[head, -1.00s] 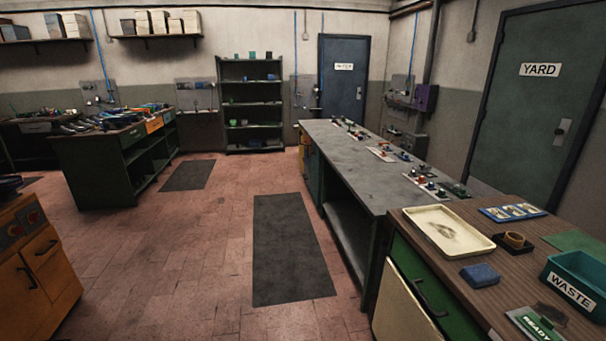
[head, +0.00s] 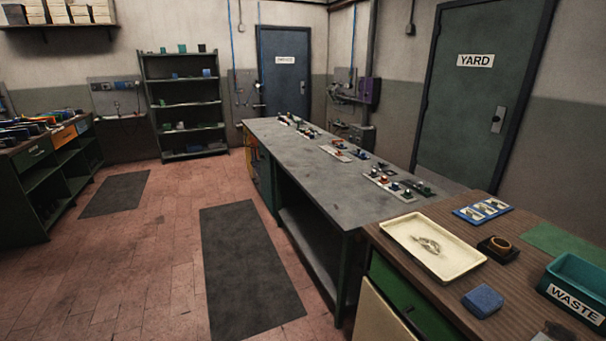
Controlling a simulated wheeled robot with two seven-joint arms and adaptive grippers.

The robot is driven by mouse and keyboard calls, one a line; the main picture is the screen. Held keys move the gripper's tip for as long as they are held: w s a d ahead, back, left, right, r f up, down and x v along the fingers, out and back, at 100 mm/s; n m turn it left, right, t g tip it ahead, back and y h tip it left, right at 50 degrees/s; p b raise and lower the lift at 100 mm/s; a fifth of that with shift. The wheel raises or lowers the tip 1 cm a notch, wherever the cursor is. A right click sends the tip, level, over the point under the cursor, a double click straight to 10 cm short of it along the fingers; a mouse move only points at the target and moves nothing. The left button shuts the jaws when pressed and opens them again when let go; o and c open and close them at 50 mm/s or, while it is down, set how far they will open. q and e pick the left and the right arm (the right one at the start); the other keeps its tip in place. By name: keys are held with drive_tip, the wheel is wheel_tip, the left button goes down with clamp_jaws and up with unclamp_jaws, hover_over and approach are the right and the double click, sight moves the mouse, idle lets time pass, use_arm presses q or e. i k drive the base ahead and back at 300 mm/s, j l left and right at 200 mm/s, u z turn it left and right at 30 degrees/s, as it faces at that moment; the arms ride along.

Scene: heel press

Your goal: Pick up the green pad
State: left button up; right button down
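No item stands out clearly as the green pad. A flat green sheet (head: 563,243) lies on the brown worktop at the right, behind the waste bin. A small dark green item (head: 424,188) sits at the near end of the grey bench, too small to tell its shape. Small green items (head: 182,48) stand on top of the dark shelf unit at the back.
The brown worktop (head: 515,312) holds a cream tray (head: 400,228), a blue block (head: 482,301), a blue card (head: 470,213) and a teal WASTE bin (head: 584,272). A long grey bench (head: 300,165) runs behind it. The floor (head: 165,270) at left is open.

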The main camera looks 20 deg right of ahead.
sight(407, 194)
drive_tip(key=i+u, duration=0.1)
drive_tip(key=i, duration=0.7)
drive_tip(key=i+u, duration=0.2)
drive_tip(key=i, duration=0.6)
drive_tip(key=i+l+u, duration=0.2)
drive_tip(key=i, duration=1.2)
drive_tip(key=i+j+z, duration=0.15)
drive_tip(key=i, duration=0.5)
drive_tip(key=z, duration=2.1)
